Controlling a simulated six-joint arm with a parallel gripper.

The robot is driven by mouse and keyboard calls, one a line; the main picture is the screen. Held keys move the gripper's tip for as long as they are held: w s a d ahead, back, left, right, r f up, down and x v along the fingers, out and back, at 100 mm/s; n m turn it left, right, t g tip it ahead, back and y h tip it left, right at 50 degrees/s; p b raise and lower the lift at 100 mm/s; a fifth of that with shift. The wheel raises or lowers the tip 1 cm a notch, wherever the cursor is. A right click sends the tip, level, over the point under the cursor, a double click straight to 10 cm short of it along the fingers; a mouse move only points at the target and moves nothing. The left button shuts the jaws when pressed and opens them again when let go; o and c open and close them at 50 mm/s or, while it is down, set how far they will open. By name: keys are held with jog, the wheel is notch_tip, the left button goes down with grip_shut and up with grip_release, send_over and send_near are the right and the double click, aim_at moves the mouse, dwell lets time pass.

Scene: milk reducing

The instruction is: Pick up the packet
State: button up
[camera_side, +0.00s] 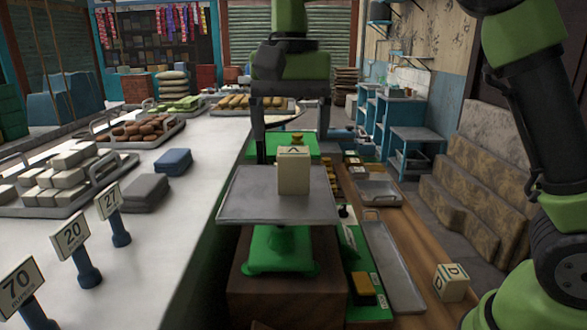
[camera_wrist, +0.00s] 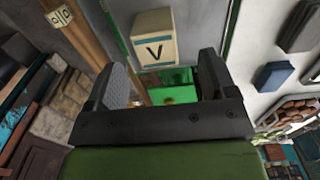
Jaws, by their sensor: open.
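The packet is a cream block with a dark letter mark (camera_side: 293,172). It stands upright on the grey metal tray (camera_side: 240,205) of a green scale. In the wrist view the packet (camera_wrist: 153,38) lies just beyond the fingertips, roughly centred between them. My gripper (camera_side: 292,145) is open and empty, with its fingers pointing down. In the side view it is behind and above the packet, apart from it. The wrist view shows both fingers of my gripper (camera_wrist: 163,62) spread, with nothing between them.
Another cream block (camera_side: 452,283) sits on the wooden counter at right. A long metal tray (camera_side: 393,265) lies beside the scale. The white counter at left holds number signs (camera_side: 72,240), a blue block (camera_side: 174,161), a grey block (camera_side: 146,192) and trays of goods (camera_side: 60,210).

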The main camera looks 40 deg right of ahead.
aim_at(293, 171)
jog(key=shift+s+f, duration=0.15)
jog(key=shift+f, duration=1.65)
jog(key=shift+s+f, duration=0.1)
jog(key=shift+f, duration=1.65)
